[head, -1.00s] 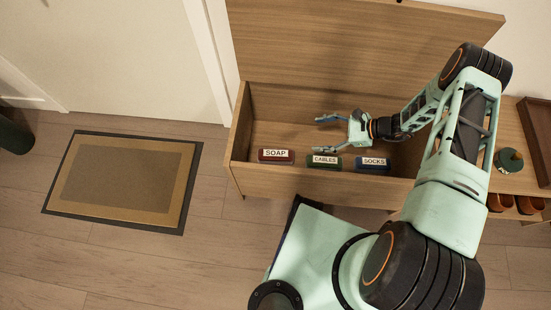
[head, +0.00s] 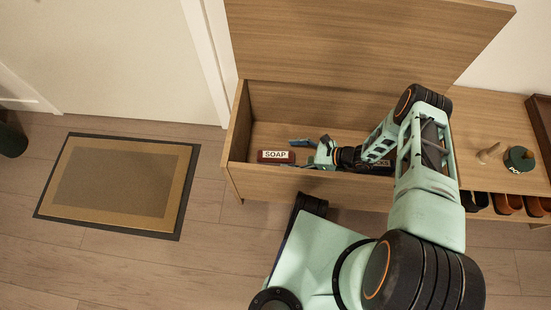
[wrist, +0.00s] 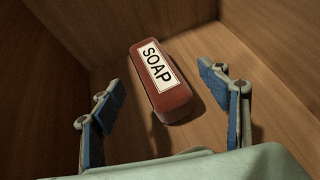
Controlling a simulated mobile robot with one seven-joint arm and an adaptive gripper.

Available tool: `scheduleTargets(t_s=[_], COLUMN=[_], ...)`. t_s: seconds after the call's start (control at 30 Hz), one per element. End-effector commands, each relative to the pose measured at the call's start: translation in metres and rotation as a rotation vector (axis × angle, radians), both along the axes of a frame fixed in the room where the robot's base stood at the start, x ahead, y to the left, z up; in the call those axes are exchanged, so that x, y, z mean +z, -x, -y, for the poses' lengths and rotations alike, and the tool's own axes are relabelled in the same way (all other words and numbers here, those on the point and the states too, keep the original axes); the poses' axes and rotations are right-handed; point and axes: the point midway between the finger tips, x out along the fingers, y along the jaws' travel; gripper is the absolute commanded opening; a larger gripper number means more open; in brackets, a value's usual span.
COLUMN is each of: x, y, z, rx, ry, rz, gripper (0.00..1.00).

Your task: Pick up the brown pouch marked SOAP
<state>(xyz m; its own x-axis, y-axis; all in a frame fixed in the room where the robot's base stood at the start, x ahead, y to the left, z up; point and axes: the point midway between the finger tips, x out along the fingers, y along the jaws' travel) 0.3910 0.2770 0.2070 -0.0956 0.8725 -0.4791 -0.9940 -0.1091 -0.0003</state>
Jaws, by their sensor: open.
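The brown pouch marked SOAP (head: 275,160) lies on the floor of the open wooden chest, near its left end. In the wrist view the pouch (wrist: 174,103) shows its white SOAP label facing up. My gripper (wrist: 162,88) is open and empty, with its blue-padded fingers apart and the near end of the pouch between and just beyond them. In the head view my gripper (head: 310,152) is low inside the chest, just right of the pouch. The green and blue pouches are mostly hidden behind my arm.
The wooden chest (head: 236,135) has walls close around the pouch, and its lid (head: 350,40) stands open behind. A bench to the right holds a green round item (head: 519,158) above several shoes. A doormat (head: 120,185) lies on the floor at left.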

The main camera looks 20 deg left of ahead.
Motion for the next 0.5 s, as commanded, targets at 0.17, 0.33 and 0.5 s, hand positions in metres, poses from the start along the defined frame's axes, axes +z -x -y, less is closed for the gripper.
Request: scheduleTargets(t_s=[0.17, 0.33, 0.5], x=[-0.016, -0.021, -0.020], y=[0.011, 0.010, 0.010], z=[-0.025, -0.037, -0.038], rx=[0.005, 0.003, 0.002], ry=[0.000, 0.001, 0.001], rz=[-0.001, 0.002, 0.001], gripper=[0.69, 0.69, 0.69])
